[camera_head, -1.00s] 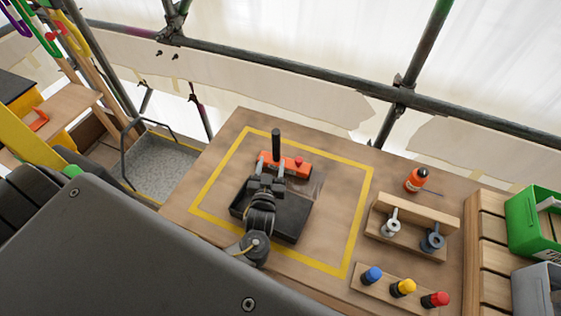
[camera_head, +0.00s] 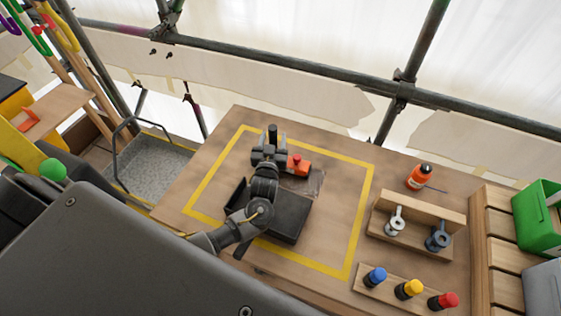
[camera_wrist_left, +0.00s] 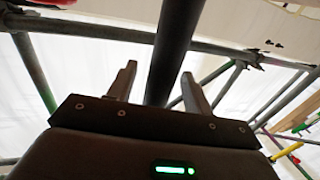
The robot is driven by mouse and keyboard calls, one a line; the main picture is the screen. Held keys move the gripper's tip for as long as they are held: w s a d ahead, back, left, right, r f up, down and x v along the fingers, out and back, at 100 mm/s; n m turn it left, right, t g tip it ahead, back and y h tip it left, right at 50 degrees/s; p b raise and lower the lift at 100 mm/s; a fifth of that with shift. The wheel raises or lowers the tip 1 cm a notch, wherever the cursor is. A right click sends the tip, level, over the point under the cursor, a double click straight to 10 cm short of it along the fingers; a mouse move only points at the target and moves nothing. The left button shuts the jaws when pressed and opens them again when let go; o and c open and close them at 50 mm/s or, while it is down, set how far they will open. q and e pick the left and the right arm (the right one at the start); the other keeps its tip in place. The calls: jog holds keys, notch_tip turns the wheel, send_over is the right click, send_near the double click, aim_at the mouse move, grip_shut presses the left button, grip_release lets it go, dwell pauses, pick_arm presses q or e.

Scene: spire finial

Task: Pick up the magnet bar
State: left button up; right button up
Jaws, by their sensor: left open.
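The magnet bar is an orange bar (camera_head: 301,168) with a red knob and an upright dark post (camera_head: 272,132). It is at the back of the yellow-taped square on the table. My left gripper (camera_head: 270,145) is open at the post and hides the left part of the bar. My right gripper is in neither view.
A black tray (camera_head: 292,215) lies under my left arm. To the right are a wooden holder (camera_head: 420,210) with two metal eye pieces, an orange bottle (camera_head: 420,177), and a block (camera_head: 385,292) with blue, yellow and red knobs. Scaffold pipes (camera_head: 300,65) run behind the table.

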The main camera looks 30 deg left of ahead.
pick_arm(q)
jog(key=shift+s+r, duration=0.1)
jog(key=shift+r, duration=0.05)
jog(key=shift+c, duration=0.2)
grip_shut()
dwell(0.3)
jog(key=shift+r+b, duration=0.5)
jog(key=shift+r, duration=0.7)
jog(key=s+d+r+b, duration=0.1)
jog(key=s+r+b, duration=0.1)
jog(key=s+r, duration=1.05)
jog(key=shift+w+d+r+m+t+h+b, duration=0.15)
jog(key=shift+w+d+m+h+b, duration=0.1)
jog(key=shift+d+m+h, duration=0.55)
jog(key=shift+w+d+m+t+h+b, duration=0.25)
jog(key=shift+d+m+h, duration=0.2)
jog(key=shift+d+h, duration=0.6)
jog(key=shift+w+d+r+m+t+h+b, duration=0.1)
jog(key=shift+w+d+m+h+b, duration=0.15)
jog(key=shift+d+m+h, duration=0.65)
